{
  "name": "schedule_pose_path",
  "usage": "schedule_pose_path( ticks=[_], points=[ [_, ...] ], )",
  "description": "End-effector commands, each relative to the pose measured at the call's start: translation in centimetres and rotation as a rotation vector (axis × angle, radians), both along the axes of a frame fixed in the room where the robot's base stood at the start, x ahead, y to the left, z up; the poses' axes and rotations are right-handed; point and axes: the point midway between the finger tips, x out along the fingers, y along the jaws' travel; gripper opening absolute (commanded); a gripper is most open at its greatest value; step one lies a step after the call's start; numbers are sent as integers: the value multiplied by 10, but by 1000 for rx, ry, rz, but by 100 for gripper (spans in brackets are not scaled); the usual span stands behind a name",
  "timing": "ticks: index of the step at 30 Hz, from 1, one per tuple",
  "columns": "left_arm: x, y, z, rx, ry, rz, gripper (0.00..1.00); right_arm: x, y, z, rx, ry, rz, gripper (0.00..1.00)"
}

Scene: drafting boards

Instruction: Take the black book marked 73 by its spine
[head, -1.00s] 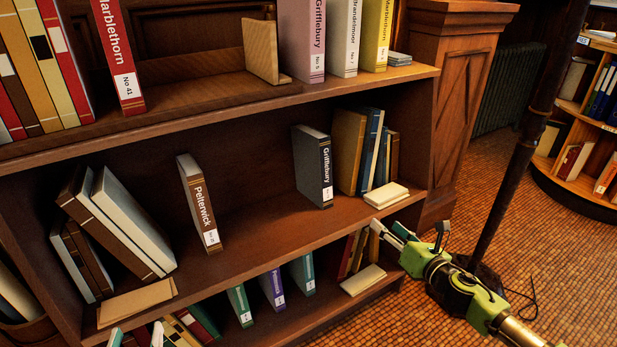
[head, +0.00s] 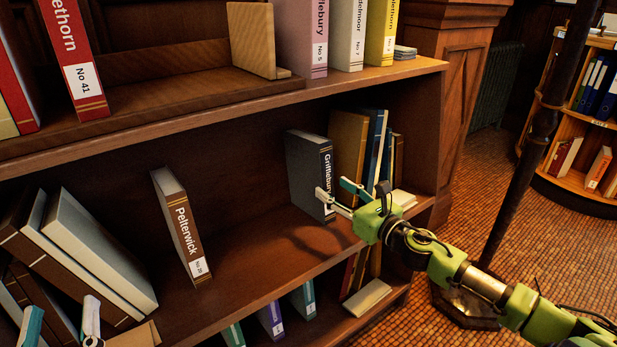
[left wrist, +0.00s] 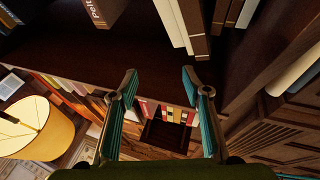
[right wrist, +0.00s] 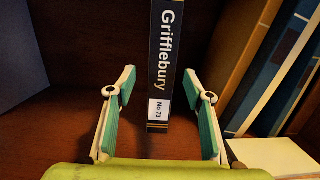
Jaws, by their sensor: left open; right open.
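The black book (head: 305,170) stands upright on the middle shelf, its spine reading "Grifflebury". In the right wrist view its spine (right wrist: 164,60) faces me, with a white label reading "No 73" near the bottom. My right gripper (head: 334,190) is open in front of the spine. In the right wrist view its fingers lie to either side of the lower spine, with a gap on both sides; whether they reach past its front face I cannot tell. My left gripper (head: 62,322) is open and empty at the lower left, by the leaning books.
Blue and tan books (head: 349,150) stand just right of the black book, with a pale book lying flat (right wrist: 272,158) in front. A brown "Pelterwick" book (head: 180,225) stands to the left, with bare shelf between. The upper shelf's edge (head: 220,110) runs above.

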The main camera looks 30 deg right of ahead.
Motion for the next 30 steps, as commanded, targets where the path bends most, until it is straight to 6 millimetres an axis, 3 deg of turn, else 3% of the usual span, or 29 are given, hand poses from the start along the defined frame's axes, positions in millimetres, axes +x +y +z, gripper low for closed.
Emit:
schedule_pose_path(
  ticks=[6, 16, 24, 30],
  points=[
    [-4, -1, 11, -15, -55, -3, 44, 26, 1, 1, 0, -2, -2, 47],
    [-7, -1, 18, -25, -91, -6, 44, 40, 2, 0, -1, -1, -2, 47],
    [-22, 0, 44, -66, -232, -13, 44, 70, 2, 1, 0, -3, -2, 47],
    [-26, 0, 51, -75, -265, -15, 44, 85, 4, 0, 1, -1, -2, 47]
  ],
)
